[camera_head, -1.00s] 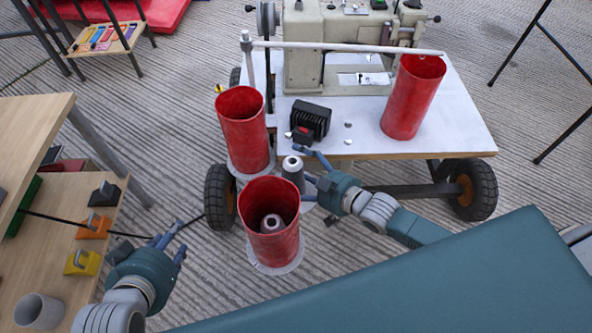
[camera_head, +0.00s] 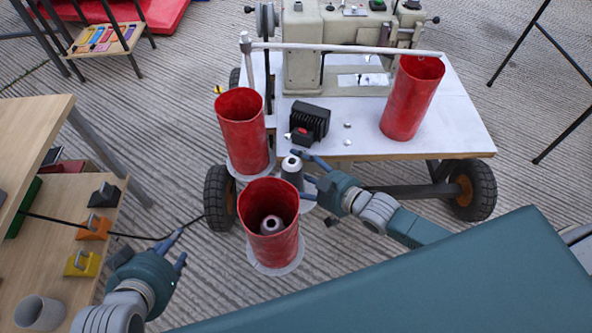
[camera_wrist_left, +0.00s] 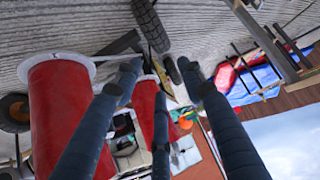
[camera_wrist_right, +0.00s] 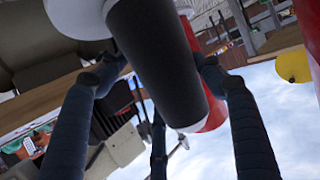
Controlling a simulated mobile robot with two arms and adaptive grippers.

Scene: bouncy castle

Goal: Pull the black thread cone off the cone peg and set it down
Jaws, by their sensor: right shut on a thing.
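The black thread cone (camera_head: 292,173) is a dark, pale-tipped cone between the two left red cylinders in the head view. My right gripper (camera_head: 304,174) is shut on it from the right. In the right wrist view the black thread cone (camera_wrist_right: 155,60) lies between the fingers, with a pale disc (camera_wrist_right: 80,15) at its wide end. Whether the cone still touches that disc I cannot tell, and the peg is hidden inside it. My left gripper (camera_head: 170,252) is open and empty at the lower left, with spread fingers in its own wrist view.
One red cylinder (camera_head: 270,245) in front holds a pale-topped cone. Another red cylinder (camera_head: 243,130) stands behind, close to my right fingers. The white sewing table (camera_head: 440,110) carries a machine, a black box (camera_head: 311,120) and a third red cylinder (camera_head: 412,95). A wooden shelf stands left.

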